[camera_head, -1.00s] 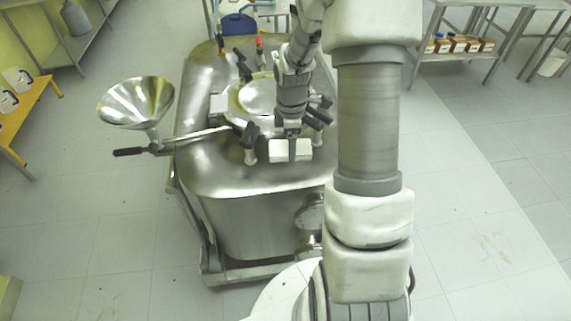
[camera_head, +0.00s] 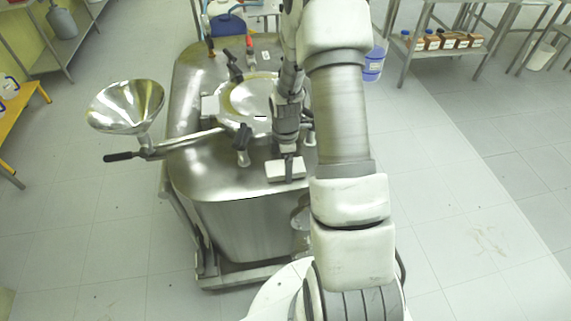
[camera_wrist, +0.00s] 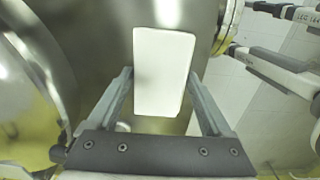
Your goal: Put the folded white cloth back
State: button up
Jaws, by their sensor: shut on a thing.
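The folded white cloth (camera_head: 286,170) is a small flat block over the near part of the steel reactor's top (camera_head: 210,170). My gripper (camera_head: 289,158) is shut on it, coming down from above. In the wrist view the cloth (camera_wrist: 163,70) is a pale rectangle between the two fingers of my gripper (camera_wrist: 161,78). I cannot tell whether the cloth touches the metal or hangs just above it. My arm hides part of the reactor's right side.
A round lid (camera_head: 252,98) with black clamp knobs stands behind the cloth. A steel funnel (camera_head: 126,106) and a black-tipped lever (camera_head: 125,156) stick out left. A blue-liquid container (camera_head: 374,64) shows right of my arm. A shelf of brown bottles (camera_head: 440,42) stands back right.

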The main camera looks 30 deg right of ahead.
jog(key=shift+f, duration=0.1)
jog(key=o, duration=1.2)
jog(key=shift+o, duration=0.2)
